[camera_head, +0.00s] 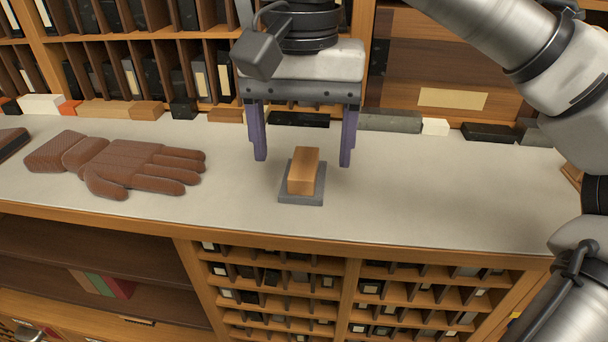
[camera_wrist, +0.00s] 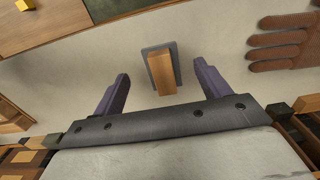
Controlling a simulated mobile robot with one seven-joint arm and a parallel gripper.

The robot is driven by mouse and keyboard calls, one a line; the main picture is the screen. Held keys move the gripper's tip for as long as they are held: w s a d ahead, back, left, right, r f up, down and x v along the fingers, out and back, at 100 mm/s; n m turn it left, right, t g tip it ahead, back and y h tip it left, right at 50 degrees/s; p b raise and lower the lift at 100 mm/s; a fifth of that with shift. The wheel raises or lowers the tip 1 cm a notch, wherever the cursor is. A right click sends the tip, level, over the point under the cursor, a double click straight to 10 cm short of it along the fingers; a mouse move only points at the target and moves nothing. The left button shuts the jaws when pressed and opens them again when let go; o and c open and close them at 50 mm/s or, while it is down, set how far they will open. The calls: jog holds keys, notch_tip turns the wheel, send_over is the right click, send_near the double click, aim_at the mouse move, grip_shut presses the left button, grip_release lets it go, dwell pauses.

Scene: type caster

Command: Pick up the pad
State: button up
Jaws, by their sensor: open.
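The pad seems to be the small piece on the counter: a flat dark grey plate (camera_head: 287,197) with an orange-brown wooden block (camera_head: 304,171) standing on it. In the wrist view the block (camera_wrist: 161,73) and the grey plate (camera_wrist: 147,53) lie ahead of the fingers, between their lines. My gripper (camera_head: 304,162) has two purple fingers, spread wide and empty. It hangs above the counter, behind the block in the head view, with one finger to either side. The fingers also show in the wrist view (camera_wrist: 163,77). Nothing hides the block.
A brown glove (camera_head: 130,165) lies on the grey counter (camera_head: 430,190) to the left. Small blocks and bars (camera_head: 390,121) line the back edge before the shelves (camera_head: 130,70). The counter to the right of the block is clear. Cubbyholes (camera_head: 270,285) sit below the front edge.

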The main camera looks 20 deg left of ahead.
aim_at(303, 170)
jog(key=f, duration=0.2)
jog(key=f+p, duration=0.1)
jog(key=shift+w+a+f, duration=0.1)
jog(key=shift+w+f, duration=0.25)
jog(key=shift+f, duration=0.55)
jog(key=c, duration=1.1)
jog(key=shift+o, duration=0.2)
notch_tip(303, 170, up, 10)
jog(key=shift+r, duration=0.1)
jog(key=o, duration=0.3)
jog(key=shift+c, duration=1)
